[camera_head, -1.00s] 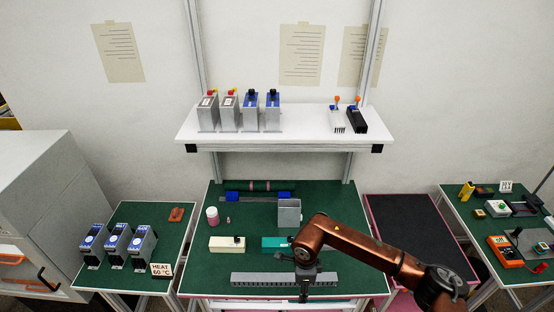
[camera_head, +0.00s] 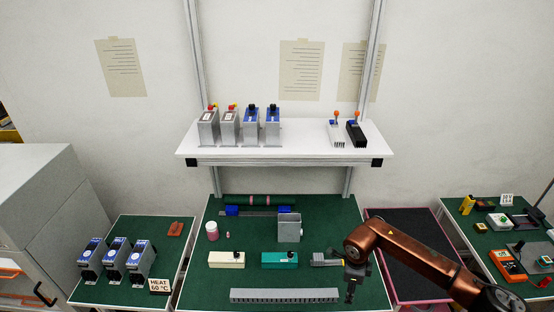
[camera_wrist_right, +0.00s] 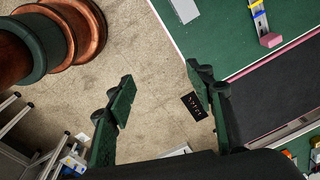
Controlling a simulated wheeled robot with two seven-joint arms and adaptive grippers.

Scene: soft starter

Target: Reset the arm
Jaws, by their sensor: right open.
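My right arm (camera_head: 425,262), copper-coloured, comes in from the lower right. Its dark gripper (camera_head: 352,288) hangs over the right front part of the green work table (camera_head: 205,285). In the right wrist view the gripper (camera_wrist_right: 160,82) has its two green fingers spread apart. Nothing is between them, and the floor (camera_wrist_right: 150,60) shows beyond. The left gripper is not in view.
On the work table are a grey slotted rail (camera_head: 284,296), a cream box (camera_head: 226,260), a teal box (camera_head: 278,261) and a grey bin (camera_head: 289,230). A dark pink-edged mat (camera_head: 405,245) lies to the right. A white shelf (camera_head: 300,142) stands above.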

